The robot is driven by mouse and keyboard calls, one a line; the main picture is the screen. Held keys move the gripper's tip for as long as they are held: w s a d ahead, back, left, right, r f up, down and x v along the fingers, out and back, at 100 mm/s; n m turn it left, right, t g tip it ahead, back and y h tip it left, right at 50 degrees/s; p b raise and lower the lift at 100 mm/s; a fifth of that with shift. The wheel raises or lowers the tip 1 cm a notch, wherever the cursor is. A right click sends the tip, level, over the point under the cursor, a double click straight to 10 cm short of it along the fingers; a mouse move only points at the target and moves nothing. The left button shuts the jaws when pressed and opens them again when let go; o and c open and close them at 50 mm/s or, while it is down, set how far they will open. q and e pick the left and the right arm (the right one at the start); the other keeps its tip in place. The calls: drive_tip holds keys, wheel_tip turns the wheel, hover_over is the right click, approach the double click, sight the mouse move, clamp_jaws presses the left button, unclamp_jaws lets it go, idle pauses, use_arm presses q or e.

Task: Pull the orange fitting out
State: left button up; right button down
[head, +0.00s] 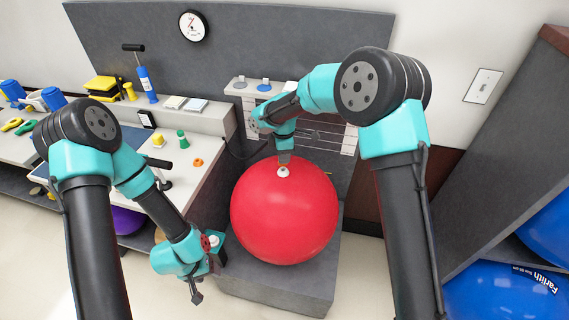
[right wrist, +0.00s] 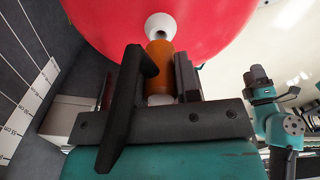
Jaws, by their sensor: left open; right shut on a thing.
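A big red ball (head: 284,212) sits on a grey block, with a white valve (head: 283,171) on its upper side. In the right wrist view the red ball (right wrist: 170,12) fills the top, and its white valve (right wrist: 161,24) shows a dark opening. The orange fitting (right wrist: 159,58) lies between the fingers of my right gripper (right wrist: 156,70), its end right at the valve; I cannot tell whether any of it is still inside. My right gripper (head: 284,158) is shut on it, above the ball. My left gripper (head: 196,291) is open and empty, low at the left.
A small orange ring (head: 197,162) lies on the white bench left of the ball. The grey block (head: 280,288) carries the ball. Blue balls (head: 500,292) sit on a shelf at the right. A grey panel (head: 250,50) stands behind.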

drive_tip(key=shift+r, duration=0.9)
drive_tip(key=shift+r, duration=0.1)
drive_tip(key=shift+r, duration=1.4)
